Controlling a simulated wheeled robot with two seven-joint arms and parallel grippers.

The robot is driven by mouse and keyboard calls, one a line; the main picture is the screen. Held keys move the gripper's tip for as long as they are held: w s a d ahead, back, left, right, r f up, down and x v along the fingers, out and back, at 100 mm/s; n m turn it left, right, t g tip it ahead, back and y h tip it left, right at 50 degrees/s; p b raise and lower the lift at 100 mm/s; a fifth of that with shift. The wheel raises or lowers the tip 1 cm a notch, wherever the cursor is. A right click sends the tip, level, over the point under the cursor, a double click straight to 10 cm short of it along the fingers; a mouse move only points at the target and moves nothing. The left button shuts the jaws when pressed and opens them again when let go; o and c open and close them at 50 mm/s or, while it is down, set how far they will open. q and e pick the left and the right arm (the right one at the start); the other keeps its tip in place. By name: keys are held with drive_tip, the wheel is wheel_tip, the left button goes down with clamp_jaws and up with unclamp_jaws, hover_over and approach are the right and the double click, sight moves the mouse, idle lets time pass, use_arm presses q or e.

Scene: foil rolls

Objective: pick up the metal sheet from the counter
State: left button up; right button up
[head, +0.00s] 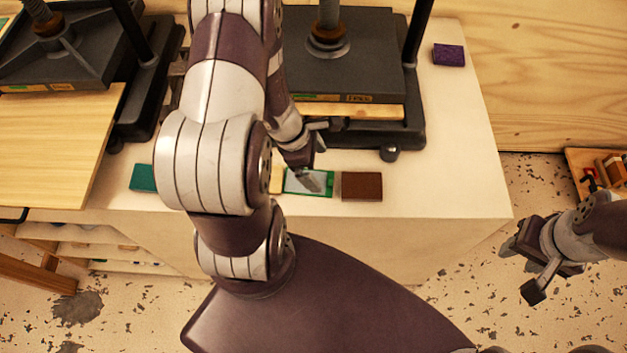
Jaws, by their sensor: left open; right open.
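A small flat piece with a grey, metal-looking face and a green border (294,183) lies on the white counter (440,180), near its front edge; I take it for the metal sheet. My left gripper (316,156) is open just above it, and one finger overlaps it in the picture. Whether that finger touches it, I cannot tell. My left arm covers much of the counter to the left of the sheet. My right gripper (520,267) is open and empty, out past the counter's right side, over the floor.
A brown block (361,186) lies just right of the sheet. A teal block (143,177) lies at the left, and a purple block (449,54) at the back right. A dark press (404,128) stands behind the sheet. The counter's right front is clear.

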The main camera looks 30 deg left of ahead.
sight(328, 181)
use_arm(q)
drive_tip(key=x, duration=0.5)
drive_tip(key=shift+s+f, duration=0.15)
drive_tip(key=shift+s, duration=0.05)
drive_tip(key=shift+w+d+f, duration=0.15)
drive_tip(key=shift+w+f, duration=0.05)
drive_tip(key=shift+f, duration=0.1)
drive_tip(key=c, duration=1)
drive_tip(key=shift+r, duration=0.1)
drive_tip(key=shift+c, duration=0.2)
